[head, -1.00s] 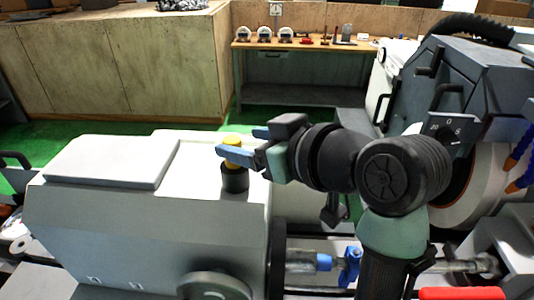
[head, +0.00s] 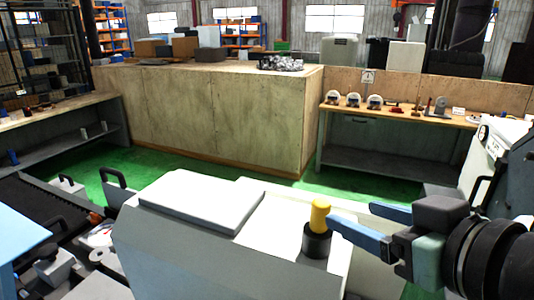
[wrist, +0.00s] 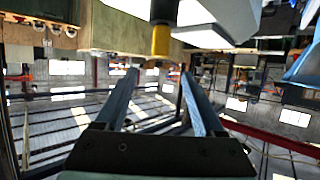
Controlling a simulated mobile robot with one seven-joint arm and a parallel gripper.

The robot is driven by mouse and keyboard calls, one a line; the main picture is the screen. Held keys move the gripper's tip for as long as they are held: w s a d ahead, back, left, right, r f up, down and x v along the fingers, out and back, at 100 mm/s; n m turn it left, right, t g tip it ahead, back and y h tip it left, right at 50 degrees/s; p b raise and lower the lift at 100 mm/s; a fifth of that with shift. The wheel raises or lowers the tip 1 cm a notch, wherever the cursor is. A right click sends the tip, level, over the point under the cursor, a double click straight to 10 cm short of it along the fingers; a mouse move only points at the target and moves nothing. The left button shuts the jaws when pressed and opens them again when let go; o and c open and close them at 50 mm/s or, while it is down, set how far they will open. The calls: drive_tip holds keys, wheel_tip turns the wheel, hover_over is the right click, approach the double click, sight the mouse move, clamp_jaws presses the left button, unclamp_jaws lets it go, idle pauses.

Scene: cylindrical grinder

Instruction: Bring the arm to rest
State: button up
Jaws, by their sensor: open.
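My gripper (head: 352,217) is at the right in the head view, with its blue fingers open and pointing left. A yellow knob on a black base (head: 318,215) stands upright on the pale machine housing (head: 270,232). The nearer fingertip appears right beside the knob in the head view; whether they touch I cannot tell. In the wrist view, the open fingers (wrist: 160,74) show with nothing between them, and the yellow knob (wrist: 161,40) is just past the tips, appearing upside down.
A grey machine panel (head: 510,140) is at the right, close to my arm. A wooden partition (head: 215,110) and a workbench (head: 400,115) with small parts stand behind. Green floor (head: 350,185) is clear between them and the machine. A blue-topped surface (head: 18,235) is at lower left.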

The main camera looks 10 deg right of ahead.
drive_tip(key=w+a+r+m+t+h+b, duration=0.15)
drive_tip(key=w+a+r+t, duration=0.35)
drive_tip(key=a+r+t, duration=0.5)
drive_tip(key=s+a+r+t+h+b, duration=0.1)
drive_tip(key=s+a+r+t, duration=0.3)
drive_tip(key=s+a+r, duration=0.4)
wheel_tip(320, 180, up, 3)
drive_tip(key=shift+s+r+m, duration=0.1)
drive_tip(key=shift+s+m, duration=0.2)
drive_tip(key=shift+m, duration=0.05)
